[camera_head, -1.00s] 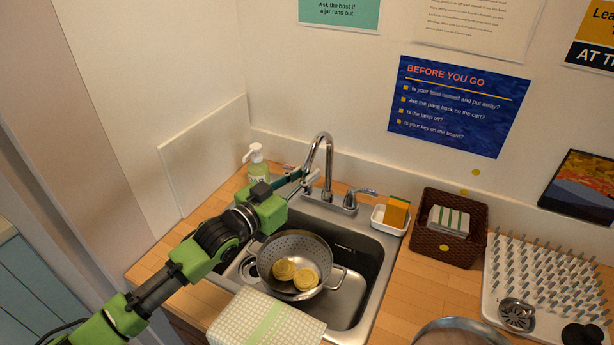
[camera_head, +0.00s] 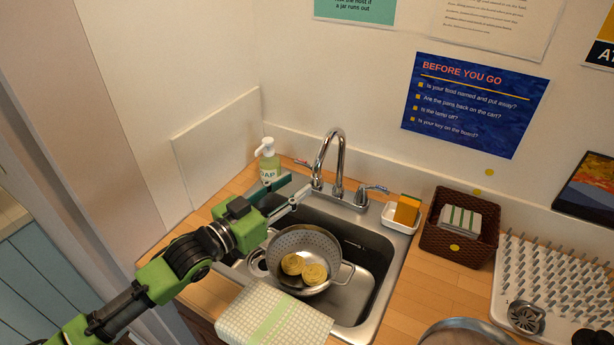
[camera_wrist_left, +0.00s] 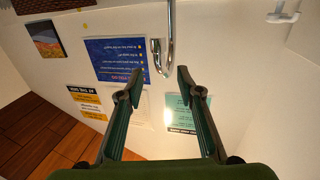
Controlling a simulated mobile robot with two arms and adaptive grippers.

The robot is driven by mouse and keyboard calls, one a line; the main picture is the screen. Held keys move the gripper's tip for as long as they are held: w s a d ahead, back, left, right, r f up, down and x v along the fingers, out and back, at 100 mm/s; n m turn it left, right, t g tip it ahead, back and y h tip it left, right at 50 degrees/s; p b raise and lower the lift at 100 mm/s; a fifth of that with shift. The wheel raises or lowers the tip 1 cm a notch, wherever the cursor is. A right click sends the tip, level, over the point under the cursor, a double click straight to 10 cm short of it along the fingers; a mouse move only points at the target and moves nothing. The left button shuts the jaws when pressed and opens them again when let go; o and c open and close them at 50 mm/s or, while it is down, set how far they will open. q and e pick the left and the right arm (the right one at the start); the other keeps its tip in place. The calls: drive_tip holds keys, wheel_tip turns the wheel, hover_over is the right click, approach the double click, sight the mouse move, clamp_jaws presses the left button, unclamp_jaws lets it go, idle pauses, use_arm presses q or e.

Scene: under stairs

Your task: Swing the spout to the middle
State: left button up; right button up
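The chrome tap spout (camera_head: 330,138) arches up from the back rim of the sink (camera_head: 378,262). Its outlet end hangs to the left of its base. A small lever handle (camera_head: 373,189) sits to its right. My left gripper (camera_head: 296,184) is left of the spout, low beside the outlet end. Its two fingers are apart with nothing between them in the head view. In the left wrist view, upside down, the spout (camera_wrist_left: 170,28) shows beyond the open fingertips (camera_wrist_left: 160,78), its end lined up between them. I cannot tell whether a finger touches it. My right gripper is not in view.
A soap bottle (camera_head: 268,163) stands close behind my left gripper. A colander (camera_head: 325,245) with yellow pieces (camera_head: 303,268) sits in the sink. A cloth (camera_head: 270,318) lies at the front edge. A sponge dish (camera_head: 397,222) and brown basket (camera_head: 440,240) stand right.

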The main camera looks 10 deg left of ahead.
use_arm(q)
drive_tip(key=shift+v, duration=1.75)
